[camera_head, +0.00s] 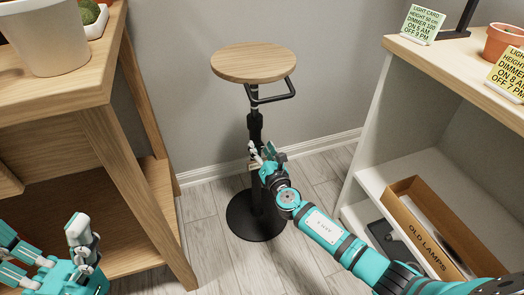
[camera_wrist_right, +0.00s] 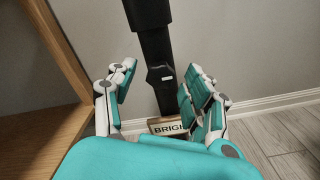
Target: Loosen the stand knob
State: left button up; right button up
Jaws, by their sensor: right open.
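The stand has a round wooden top (camera_head: 253,62), a black post (camera_head: 255,130) and a round black base (camera_head: 247,222) on the floor. In the right wrist view, a small dark knob (camera_wrist_right: 160,74) sits on the front of the post (camera_wrist_right: 158,45). My right gripper (camera_head: 262,153) is at the post, below the top. In the right wrist view its fingers (camera_wrist_right: 160,95) are spread, one side left and one right of the post. The knob shows between them, and I see no contact. My left gripper (camera_head: 82,240) is at the lower left, away from the stand; its opening is unclear.
A small label reading "BRIGH" (camera_wrist_right: 168,126) is low on the post, partly hidden by my fingers. A wooden plant table (camera_head: 130,160) stands left. A white shelf (camera_head: 390,170) stands right, holding an "OLD LAMPS" box (camera_head: 412,228). The wall is close behind the stand.

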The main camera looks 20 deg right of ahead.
jog(key=s, duration=1.2)
jog(key=shift+d, duration=0.2)
